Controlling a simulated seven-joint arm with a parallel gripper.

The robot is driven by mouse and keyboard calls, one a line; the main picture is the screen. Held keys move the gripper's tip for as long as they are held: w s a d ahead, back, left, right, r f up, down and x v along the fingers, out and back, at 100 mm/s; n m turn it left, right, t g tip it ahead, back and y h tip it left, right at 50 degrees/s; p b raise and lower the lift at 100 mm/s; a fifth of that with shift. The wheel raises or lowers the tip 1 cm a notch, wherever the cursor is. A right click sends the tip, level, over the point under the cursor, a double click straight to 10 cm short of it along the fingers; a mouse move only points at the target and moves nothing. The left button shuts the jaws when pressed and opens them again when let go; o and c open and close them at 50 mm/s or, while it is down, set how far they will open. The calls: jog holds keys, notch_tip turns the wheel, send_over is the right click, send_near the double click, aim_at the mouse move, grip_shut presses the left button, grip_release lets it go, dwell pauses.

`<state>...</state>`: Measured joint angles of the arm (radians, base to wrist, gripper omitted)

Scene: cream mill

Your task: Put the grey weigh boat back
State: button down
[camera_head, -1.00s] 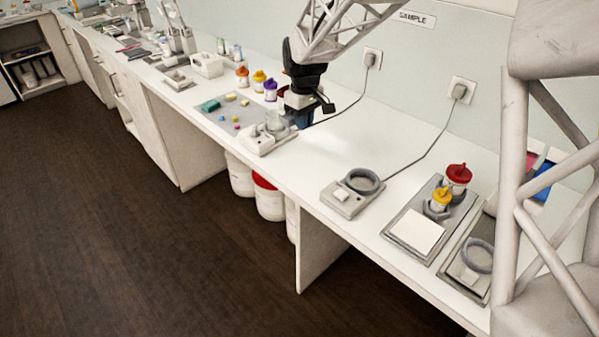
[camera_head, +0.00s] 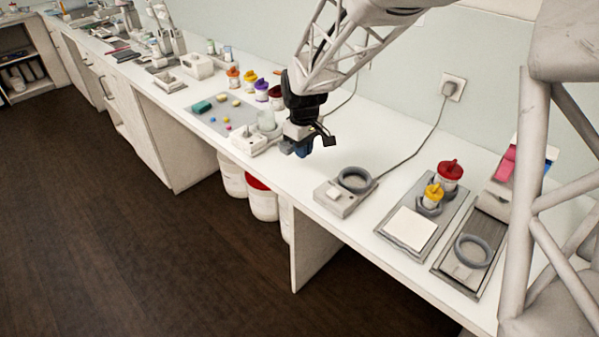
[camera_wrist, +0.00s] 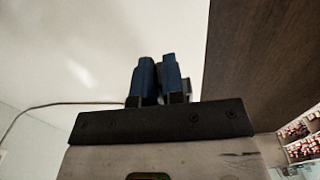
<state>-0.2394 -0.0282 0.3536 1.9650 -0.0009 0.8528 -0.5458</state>
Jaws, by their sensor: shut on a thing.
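No other thing in view is clearly the weigh boat.
A grey tray (camera_head: 388,236) holds red-lidded (camera_head: 449,176) and yellow-lidded (camera_head: 432,197) jars and a white pad. Another tray (camera_head: 440,268) with a grey ring stands at the right. A grey mat (camera_head: 205,117) with small coloured pieces lies left. Cables run to the wall.

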send_over(303, 179)
jog(key=shift+s+f, duration=0.1)
jog(key=shift+f, duration=2.25)
jog(key=shift+f, duration=1.85)
jog(key=shift+f, duration=0.1)
jog(key=c, duration=1.2)
grip_release()
notch_tip(303, 179, up, 12)
jog(key=shift+r, duration=0.1)
